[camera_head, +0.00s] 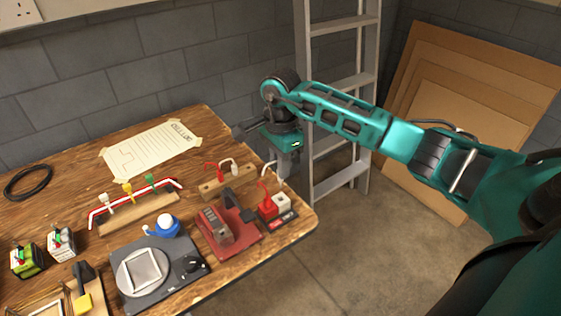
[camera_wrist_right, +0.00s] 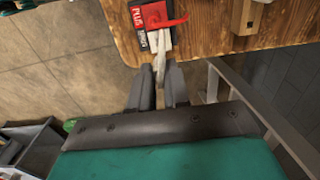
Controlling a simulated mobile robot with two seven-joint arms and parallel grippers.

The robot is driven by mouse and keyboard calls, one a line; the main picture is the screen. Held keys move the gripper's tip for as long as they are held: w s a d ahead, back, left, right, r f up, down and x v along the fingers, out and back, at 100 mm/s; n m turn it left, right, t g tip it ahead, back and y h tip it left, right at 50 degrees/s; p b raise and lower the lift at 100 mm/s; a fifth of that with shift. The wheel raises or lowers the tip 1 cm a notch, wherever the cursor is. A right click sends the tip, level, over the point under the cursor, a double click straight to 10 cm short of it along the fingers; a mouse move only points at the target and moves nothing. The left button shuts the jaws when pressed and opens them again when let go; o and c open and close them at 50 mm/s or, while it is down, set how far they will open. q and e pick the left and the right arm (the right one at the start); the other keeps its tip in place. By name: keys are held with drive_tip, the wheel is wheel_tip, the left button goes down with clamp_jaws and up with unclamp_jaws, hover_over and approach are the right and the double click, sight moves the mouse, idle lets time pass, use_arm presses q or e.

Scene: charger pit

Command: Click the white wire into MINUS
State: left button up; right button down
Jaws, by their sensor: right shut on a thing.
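The terminal block stands near the table's right corner in the head view, with a red PLUS socket (camera_head: 266,208) and a white MINUS socket (camera_head: 282,202). A red wire (camera_head: 264,188) goes into the red side. My right gripper (camera_head: 285,176) is just above and behind the block, shut on the white wire (camera_wrist_right: 160,66). In the right wrist view the fingers (camera_wrist_right: 160,88) point at the block's white side (camera_wrist_right: 152,39), and the wire reaches up to it. I cannot tell whether the wire end is inside the socket. My left gripper is out of view.
A wooden wire rack (camera_head: 222,186) and a red crimping stand (camera_head: 229,229) are left of the block. A grey plate with a dial (camera_head: 155,272) is at the front. A ladder (camera_head: 342,80) stands behind my arm. The table edge is close by the block.

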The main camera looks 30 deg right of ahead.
drive_tip(key=shift+f+b, duration=1.15)
drive_tip(key=shift+f, duration=0.75)
drive_tip(key=shift+f+b, duration=1.05)
drive_tip(key=shift+f, duration=0.4)
drive_tip(key=c, duration=1.6)
unclamp_jaws()
clamp_jaws()
